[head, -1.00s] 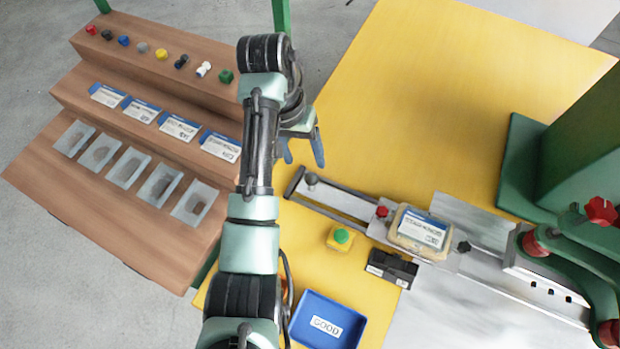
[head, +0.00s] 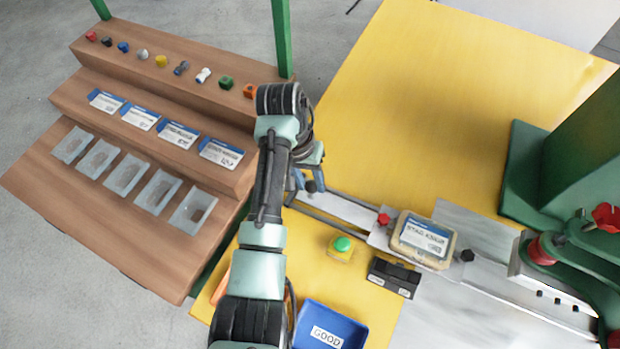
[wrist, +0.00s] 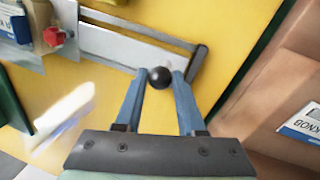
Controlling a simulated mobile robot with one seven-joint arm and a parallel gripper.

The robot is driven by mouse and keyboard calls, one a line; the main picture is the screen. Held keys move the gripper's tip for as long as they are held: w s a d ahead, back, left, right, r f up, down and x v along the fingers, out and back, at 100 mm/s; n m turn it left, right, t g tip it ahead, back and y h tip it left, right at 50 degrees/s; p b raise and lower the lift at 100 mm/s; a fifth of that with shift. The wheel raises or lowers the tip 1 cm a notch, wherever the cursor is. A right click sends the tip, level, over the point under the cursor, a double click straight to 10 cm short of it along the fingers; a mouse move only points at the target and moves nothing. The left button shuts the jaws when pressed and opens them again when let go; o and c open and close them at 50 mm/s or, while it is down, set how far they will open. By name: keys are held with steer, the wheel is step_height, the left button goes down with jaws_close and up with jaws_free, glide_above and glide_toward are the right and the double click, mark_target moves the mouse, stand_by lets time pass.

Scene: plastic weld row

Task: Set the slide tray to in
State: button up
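The slide tray is a flat metal plate (head: 380,237) on a rail in the head view, drawn out to the left of the green press. It carries a box-like part with a blue-and-white label (head: 425,238) and has a red knob (head: 383,219). A bar runs left from it to a black ball knob (wrist: 160,77) near the rail's end. My gripper (wrist: 161,74) has one blue finger on each side of this ball. Both fingertips appear to touch it, so it looks shut on the ball. In the head view my gripper (head: 308,184) partly hides the rail's end.
The green press (head: 575,170) with red knobs stands at the right. A green button on a yellow box (head: 341,247), a black block (head: 393,276) and a blue GOOD tray (head: 328,328) lie in front of the rail. A stepped brown rack (head: 150,225) is at the left. The yellow table (head: 430,110) behind is clear.

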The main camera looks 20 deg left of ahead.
jaws_close()
stand_by(1.0)
